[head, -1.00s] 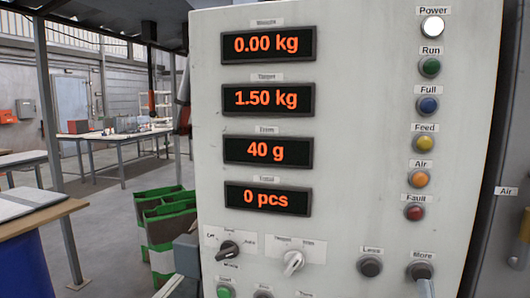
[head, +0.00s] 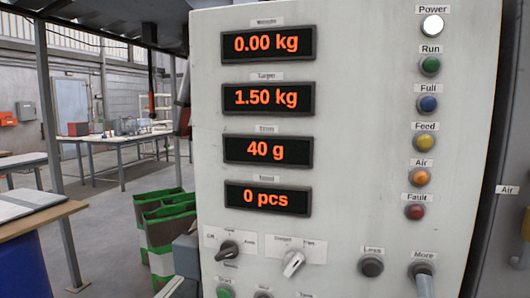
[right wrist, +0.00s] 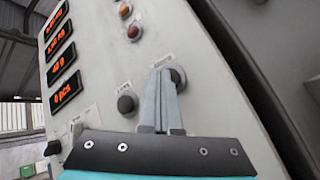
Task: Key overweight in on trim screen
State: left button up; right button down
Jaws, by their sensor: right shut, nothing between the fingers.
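The trim screen (head: 265,150), third of the four displays, reads 40 g in orange; it also shows in the right wrist view (right wrist: 62,64). The More button (head: 412,268) is at the lower right of the panel, the dark Less button (head: 370,267) to its left. My right gripper (head: 424,278) is shut and empty, its fingertips over the More button. In the right wrist view the closed fingertips (right wrist: 160,76) reach the More button (right wrist: 179,76); whether it is pressed in I cannot tell. My left gripper is out of view.
Other displays read 0.00 kg (head: 267,44), 1.50 kg (head: 266,98) and 0 pcs (head: 266,198). A white-handled selector (head: 293,262) points to upper right, beside a black selector (head: 229,250). The Power lamp (head: 433,25) is white.

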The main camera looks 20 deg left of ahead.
dwell(0.3)
jog(key=shift+s+p, duration=0.3)
jog(key=shift+s, duration=0.35)
jog(key=s+p, duration=0.2)
jog(key=s, duration=0.4)
dwell(0.5)
